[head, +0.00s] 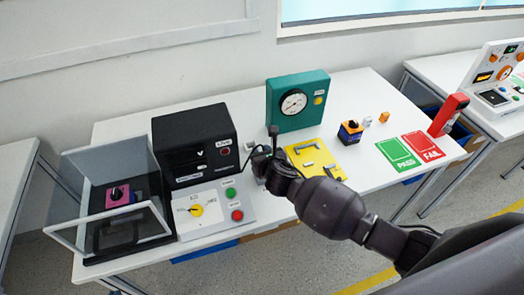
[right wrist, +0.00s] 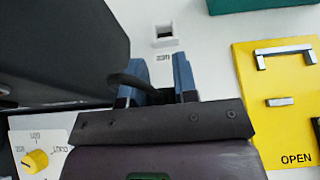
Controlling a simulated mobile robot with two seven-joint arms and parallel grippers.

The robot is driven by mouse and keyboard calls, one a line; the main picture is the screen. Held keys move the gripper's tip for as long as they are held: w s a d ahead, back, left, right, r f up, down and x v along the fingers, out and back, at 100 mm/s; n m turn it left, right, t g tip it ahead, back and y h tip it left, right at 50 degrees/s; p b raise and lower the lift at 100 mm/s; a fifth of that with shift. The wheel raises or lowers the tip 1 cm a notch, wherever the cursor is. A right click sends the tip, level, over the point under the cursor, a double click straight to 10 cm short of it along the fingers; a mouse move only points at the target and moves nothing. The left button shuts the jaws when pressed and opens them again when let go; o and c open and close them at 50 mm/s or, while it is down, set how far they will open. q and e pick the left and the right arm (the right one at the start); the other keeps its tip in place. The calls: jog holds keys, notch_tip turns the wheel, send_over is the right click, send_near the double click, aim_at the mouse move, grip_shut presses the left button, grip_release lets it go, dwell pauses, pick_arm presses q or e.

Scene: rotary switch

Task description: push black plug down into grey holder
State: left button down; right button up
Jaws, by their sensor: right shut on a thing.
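My right gripper (head: 262,168) is low over the white table, between the black instrument box and the yellow panel. In the right wrist view its two blue-grey fingers (right wrist: 164,80) stand a little apart. It is shut on the black plug, whose body is mostly hidden by the gripper. A black cable (right wrist: 138,84) loops out beside the left finger. A small grey holder (right wrist: 163,36) with a dark square opening is on the table beyond the fingertips, with a label beside it. The fingers appear apart from this holder. My left gripper is not in view.
The black instrument box (head: 195,145) stands close on the left, above a dial panel (head: 218,210). The yellow panel (head: 315,163) with metal handles lies close on the right. A green gauge box (head: 297,100) stands behind. A clear-walled case (head: 110,205) is at far left.

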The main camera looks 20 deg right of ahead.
jog(key=shift+f+b, duration=0.65)
jog(key=shift+f, duration=0.55)
jog(key=shift+p, duration=0.95)
dwell(1.0)
jog(key=shift+f+b, duration=1.05)
jog(key=shift+f, duration=0.6)
dwell(0.4)
jog(key=o, duration=1)
jog(key=shift+s+r, duration=0.2)
jog(key=shift+s, duration=0.3)
jog(key=p+v, duration=0.1)
jog(key=v, duration=0.7)
jog(key=shift+s+r, duration=0.2)
jog(key=shift+s, duration=0.15)
jog(key=shift+s+r, duration=0.2)
jog(key=shift+s, duration=0.3)
